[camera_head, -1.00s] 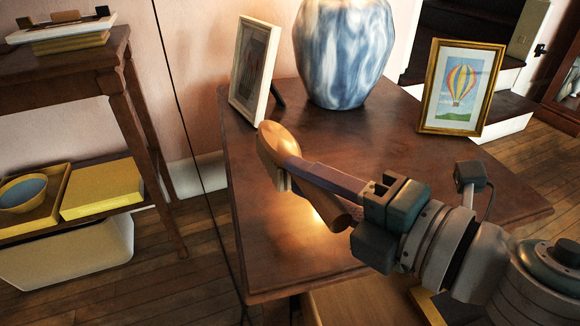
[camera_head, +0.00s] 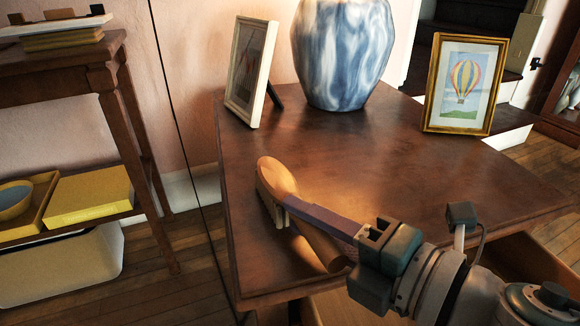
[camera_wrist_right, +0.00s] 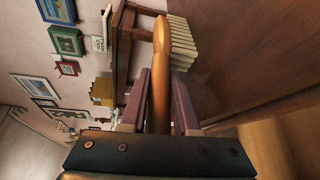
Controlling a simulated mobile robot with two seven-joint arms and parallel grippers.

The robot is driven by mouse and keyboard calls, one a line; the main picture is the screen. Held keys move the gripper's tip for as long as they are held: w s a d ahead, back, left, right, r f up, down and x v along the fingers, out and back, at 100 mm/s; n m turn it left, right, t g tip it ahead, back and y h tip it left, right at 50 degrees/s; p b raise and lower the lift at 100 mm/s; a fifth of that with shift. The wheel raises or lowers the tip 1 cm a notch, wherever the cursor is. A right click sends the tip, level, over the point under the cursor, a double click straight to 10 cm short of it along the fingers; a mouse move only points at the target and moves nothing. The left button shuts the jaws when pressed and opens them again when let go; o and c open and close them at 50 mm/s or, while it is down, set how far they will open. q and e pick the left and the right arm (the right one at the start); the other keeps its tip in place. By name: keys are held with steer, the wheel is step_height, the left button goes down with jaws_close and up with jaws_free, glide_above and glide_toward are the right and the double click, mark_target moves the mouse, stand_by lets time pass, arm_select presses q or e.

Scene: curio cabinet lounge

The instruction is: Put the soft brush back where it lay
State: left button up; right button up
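The soft brush (camera_head: 275,178) has a tan wooden head and handle and pale bristles. My right gripper (camera_head: 290,205) is shut on it, with the purple fingers on either side of the wood. The brush is over the left front part of the brown tabletop (camera_head: 400,155), bristles down; I cannot tell whether they touch the top. The right wrist view also shows the brush (camera_wrist_right: 161,50) between the fingers, its bristles at the right of the head. My left gripper is not in view.
A blue and white vase (camera_head: 342,50), a white-framed picture (camera_head: 250,70) and a gold-framed balloon picture (camera_head: 465,85) stand on the tabletop's far side. An open drawer (camera_head: 545,265) shows below the right front edge. The tabletop's middle is clear.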

steer(key=o, duration=0.5)
steer(key=shift+c, duration=0.2)
